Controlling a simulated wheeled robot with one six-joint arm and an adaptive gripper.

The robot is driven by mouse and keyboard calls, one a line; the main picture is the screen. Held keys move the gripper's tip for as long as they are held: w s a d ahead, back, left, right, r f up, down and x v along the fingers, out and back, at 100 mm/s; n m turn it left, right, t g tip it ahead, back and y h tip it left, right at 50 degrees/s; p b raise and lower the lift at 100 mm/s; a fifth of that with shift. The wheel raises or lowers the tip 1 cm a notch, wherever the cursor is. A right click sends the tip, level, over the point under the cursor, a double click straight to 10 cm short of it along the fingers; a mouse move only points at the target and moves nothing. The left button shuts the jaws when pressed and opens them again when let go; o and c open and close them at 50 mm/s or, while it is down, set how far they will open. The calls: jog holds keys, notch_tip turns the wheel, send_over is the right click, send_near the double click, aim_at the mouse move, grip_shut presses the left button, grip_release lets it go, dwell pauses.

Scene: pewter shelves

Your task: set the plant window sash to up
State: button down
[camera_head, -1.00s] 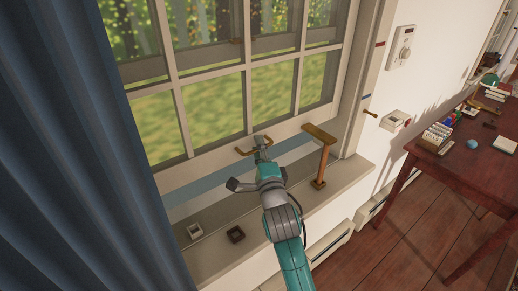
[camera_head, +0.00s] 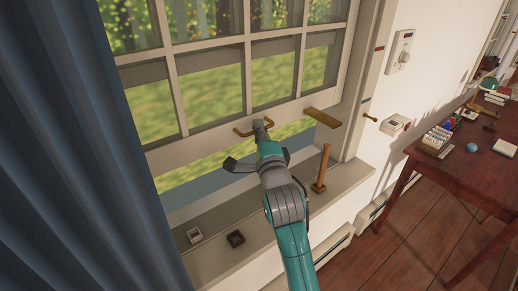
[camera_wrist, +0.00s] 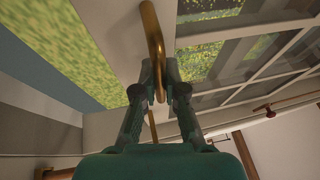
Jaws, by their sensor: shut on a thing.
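The window sash (camera_head: 200,138) is a pale multi-pane frame, raised part way. An open gap with green outdoors shows between its bottom rail and the sill. A brass handle (camera_head: 243,132) is on the bottom rail. My gripper (camera_head: 261,125) is at this handle, shut on it. In the wrist view, the jaws (camera_wrist: 160,88) close around the curved brass handle (camera_wrist: 151,30). A flat brass bar (camera_head: 322,117) sticks out from the rail's right part. The gripped part is partly hidden by the fingers.
A blue curtain (camera_head: 90,150) hangs left. A cluttered desk (camera_head: 462,160) stands right.

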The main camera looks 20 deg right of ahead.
notch_tip(320, 180, up, 4)
jog(key=shift+r, duration=0.15)
jog(key=c, duration=1.2)
grip_release()
jog(key=v, duration=1.2)
